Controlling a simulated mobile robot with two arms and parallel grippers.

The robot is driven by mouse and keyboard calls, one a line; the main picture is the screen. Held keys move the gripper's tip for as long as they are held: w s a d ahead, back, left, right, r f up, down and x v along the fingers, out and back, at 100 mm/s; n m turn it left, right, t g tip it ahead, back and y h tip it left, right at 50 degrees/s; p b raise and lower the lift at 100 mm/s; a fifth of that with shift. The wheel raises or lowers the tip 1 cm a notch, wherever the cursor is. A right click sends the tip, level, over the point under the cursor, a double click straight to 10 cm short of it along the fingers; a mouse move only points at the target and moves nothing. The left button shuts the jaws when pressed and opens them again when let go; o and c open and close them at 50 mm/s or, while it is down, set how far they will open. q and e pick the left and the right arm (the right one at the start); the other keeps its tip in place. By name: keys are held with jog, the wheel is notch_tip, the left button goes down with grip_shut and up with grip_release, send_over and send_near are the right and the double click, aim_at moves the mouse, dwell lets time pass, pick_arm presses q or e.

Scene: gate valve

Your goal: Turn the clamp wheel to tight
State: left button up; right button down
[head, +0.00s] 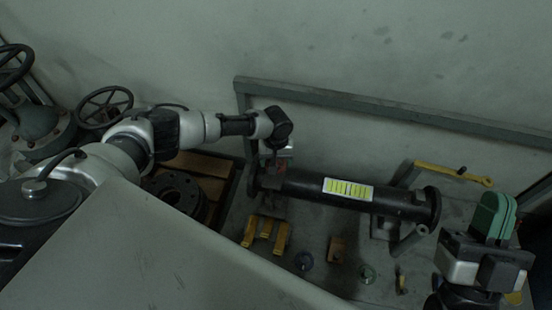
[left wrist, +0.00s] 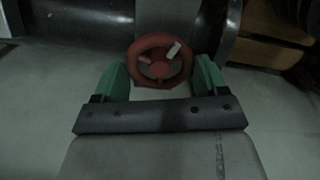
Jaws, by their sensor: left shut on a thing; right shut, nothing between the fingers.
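The red clamp wheel (left wrist: 158,69) shows in the left wrist view, with a pale mark at its upper right. The two green fingers of my left gripper (left wrist: 161,80) are on either side of its lower rim, shut on it. In the head view my left wrist is at the left end of a black pipe (head: 300,187).
A grey rail (head: 400,114) runs behind the pipe. A yellow wrench-like tool (head: 455,174) lies behind the pipe's right end. Dark handwheel valves (head: 104,106) stand at the far left.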

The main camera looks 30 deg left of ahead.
pick_arm(q)
jog(key=shift+p, duration=0.35)
jog(key=m+p, duration=0.1)
jog(key=p, duration=0.1)
jog(key=shift+d+r+m+p, duration=0.1)
jog(key=shift+r+m+p, duration=0.05)
jog(key=shift+m+p, duration=0.2)
pick_arm(e)
jog(key=w+f+g+h, duration=0.3)
jog(key=f+g, duration=0.4)
jog(key=g, duration=0.1)
pick_arm(q)
jog(key=shift+m+p, duration=1.15)
jog(key=shift+p, duration=0.05)
jog(key=shift+f+m, duration=0.2)
jog(key=shift+m, duration=0.7)
jog(key=m, duration=0.4)
jog(key=shift+d+m+p, duration=0.1)
jog(key=shift+m+p, duration=0.2)
jog(key=shift+p, duration=0.05)
jog(key=m, duration=0.5)
jog(key=shift+s+d+m, duration=0.1)
jog(key=shift+m, duration=2.2)
pick_arm(e)
jog(key=s+d+f+g+h, duration=0.2)
jog(key=s+d+f+g, duration=0.2)
jog(key=f+g, duration=0.5)
jog(key=shift+s+f+m+h, duration=0.4)
jog(key=shift+s+f, duration=0.15)
jog(key=shift+s, duration=0.25)
